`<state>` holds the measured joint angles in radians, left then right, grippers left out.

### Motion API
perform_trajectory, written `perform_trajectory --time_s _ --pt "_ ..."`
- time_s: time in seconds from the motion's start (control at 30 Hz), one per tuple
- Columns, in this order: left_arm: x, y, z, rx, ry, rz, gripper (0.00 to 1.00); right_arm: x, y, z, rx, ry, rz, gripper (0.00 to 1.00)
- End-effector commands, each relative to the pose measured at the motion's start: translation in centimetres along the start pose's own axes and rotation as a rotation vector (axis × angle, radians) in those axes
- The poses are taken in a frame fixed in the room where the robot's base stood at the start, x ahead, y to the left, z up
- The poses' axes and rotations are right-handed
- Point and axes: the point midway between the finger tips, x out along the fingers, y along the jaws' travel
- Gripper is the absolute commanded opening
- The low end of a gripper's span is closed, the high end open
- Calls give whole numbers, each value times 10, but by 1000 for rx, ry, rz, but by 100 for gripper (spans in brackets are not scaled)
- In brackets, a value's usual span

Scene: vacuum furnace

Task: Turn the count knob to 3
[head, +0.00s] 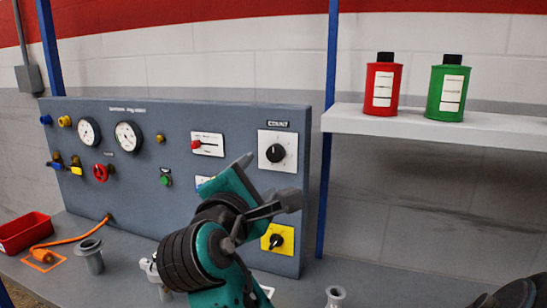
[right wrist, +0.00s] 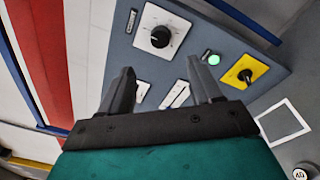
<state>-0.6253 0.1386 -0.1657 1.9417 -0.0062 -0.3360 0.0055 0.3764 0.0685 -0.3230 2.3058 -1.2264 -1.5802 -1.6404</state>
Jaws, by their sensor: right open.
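The count knob (head: 275,153) is a black round knob on a white square plate under a "COUNT" label, at the upper right of the grey panel. In the right wrist view the knob (right wrist: 160,37) lies beyond the fingertips, with dial marks around it too small to read. Its exact setting cannot be told. My right gripper (head: 272,180) is in front of the panel, just below the knob in the head view. Its two fingers (right wrist: 161,68) are apart with nothing between them, and it does not touch the knob. My left gripper is not in view.
A yellow-plated knob (head: 277,240) sits low on the panel (head: 130,190). A red-handled switch (head: 207,144) is left of the count knob. Gauges and valves fill the panel's left. Red (head: 382,88) and green (head: 447,90) bottles stand on the right shelf (head: 430,128).

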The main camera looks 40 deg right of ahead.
Motion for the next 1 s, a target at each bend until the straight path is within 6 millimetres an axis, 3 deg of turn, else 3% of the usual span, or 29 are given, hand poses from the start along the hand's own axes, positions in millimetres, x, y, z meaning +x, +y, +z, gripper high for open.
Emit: perform_trajectory --time_s 0.3,0.5,0.7,1.0 --pt "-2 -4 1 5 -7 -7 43 66 0 1 -1 -3 0 64" --pt "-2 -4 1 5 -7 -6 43 99 0 0 -1 0 0 64" --pt "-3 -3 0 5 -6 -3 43 114 0 0 2 1 1 64" --pt "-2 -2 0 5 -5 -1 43 116 0 -1 2 2 1 64"
